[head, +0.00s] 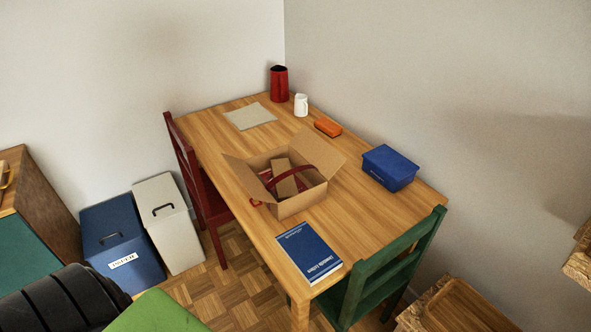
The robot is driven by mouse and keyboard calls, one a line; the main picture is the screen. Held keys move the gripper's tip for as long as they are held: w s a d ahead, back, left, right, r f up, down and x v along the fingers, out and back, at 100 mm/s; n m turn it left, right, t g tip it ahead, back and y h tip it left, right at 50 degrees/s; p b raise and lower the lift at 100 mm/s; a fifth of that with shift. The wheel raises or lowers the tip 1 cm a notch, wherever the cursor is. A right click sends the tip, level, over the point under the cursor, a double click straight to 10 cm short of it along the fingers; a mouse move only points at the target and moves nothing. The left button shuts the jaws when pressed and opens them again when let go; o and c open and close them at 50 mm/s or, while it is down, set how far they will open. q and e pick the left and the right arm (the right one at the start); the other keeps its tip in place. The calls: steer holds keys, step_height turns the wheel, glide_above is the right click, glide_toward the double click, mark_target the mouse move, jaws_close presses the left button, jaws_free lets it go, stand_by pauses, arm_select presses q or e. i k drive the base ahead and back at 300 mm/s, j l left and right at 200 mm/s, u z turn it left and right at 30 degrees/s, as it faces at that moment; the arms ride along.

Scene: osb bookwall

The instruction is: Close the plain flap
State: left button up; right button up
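An open cardboard box (298,205) stands on the wooden table. One flap (243,176) sticks out to the left and another flap (322,153) sticks up and out at the back right. Neither visible flap shows clear marks, so I cannot tell which one is the plain flap. Inside the box are a brown block (284,180) and a red curved strap or handle (292,171), whose end hangs over the left front edge. Neither of my grippers is in view.
On the table (215,145) are a blue book (309,252), a blue lidded box (389,167), an orange item (328,127), a white jug (301,105), a red container (279,84) and a beige cloth (250,116). A red chair (185,165) and green chair (385,275) flank it.

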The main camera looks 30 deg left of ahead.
mark_target(309, 145)
steer(key=i+l+u, duration=0.15)
steer(key=u, duration=0.25)
steer(key=i+l+u, duration=0.25)
steer(key=u, duration=0.2)
steer(key=i+l+u, duration=0.4)
steer(key=k+j, duration=0.1)
